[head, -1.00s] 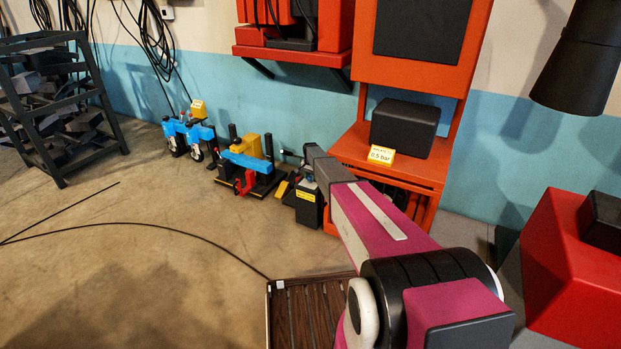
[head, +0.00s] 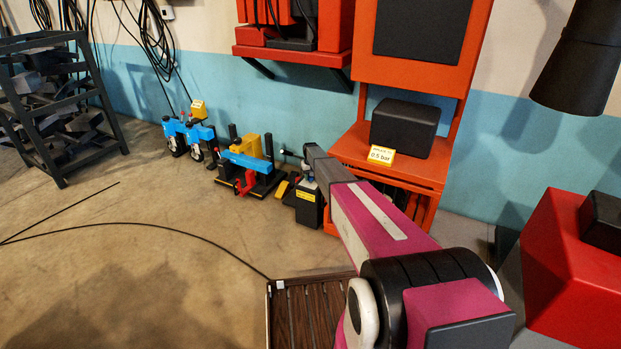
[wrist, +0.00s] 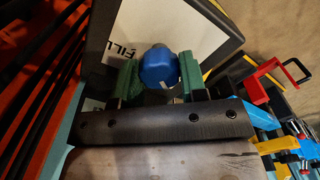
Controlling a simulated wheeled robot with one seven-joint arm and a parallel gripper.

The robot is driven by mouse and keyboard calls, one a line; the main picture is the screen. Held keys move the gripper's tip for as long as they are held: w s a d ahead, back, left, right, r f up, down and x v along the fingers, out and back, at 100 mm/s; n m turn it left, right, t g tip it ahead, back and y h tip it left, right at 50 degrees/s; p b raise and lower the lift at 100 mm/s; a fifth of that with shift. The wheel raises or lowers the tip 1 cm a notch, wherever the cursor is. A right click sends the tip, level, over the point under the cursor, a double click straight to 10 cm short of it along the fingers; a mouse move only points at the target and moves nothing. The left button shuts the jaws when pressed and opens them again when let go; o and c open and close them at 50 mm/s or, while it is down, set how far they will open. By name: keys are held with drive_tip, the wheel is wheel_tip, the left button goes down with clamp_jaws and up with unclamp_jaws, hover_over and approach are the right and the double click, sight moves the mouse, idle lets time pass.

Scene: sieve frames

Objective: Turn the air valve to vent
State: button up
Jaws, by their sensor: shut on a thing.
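The air valve's blue knob (wrist: 158,66) shows in the wrist view in front of a white plate with a dark border, marked "FILL" (wrist: 125,42). My gripper (wrist: 160,76) has a green finger pad on each side of the knob and is shut on it. A small white mark shows on the knob's lower edge. The rest of the plate's lettering is hidden or cut off, so I cannot read a vent mark. In the head view my arm reaches to a dark box with a yellow label (head: 307,197); my fingertips are too small to make out there.
An orange rack (head: 392,165) with a black box and a "0.5 bar" sign (head: 381,154) stands right of the dark box. Blue-yellow equipment with a red handle (head: 246,182) sits close on its left. Open floor with a black cable (head: 150,224) lies in front.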

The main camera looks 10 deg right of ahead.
drive_tip(key=shift+n, duration=0.5)
drive_tip(key=o, duration=0.9)
drive_tip(key=shift+r, duration=0.1)
wheel_tip(320, 180, up, 11)
drive_tip(key=shift+f, duration=0.15)
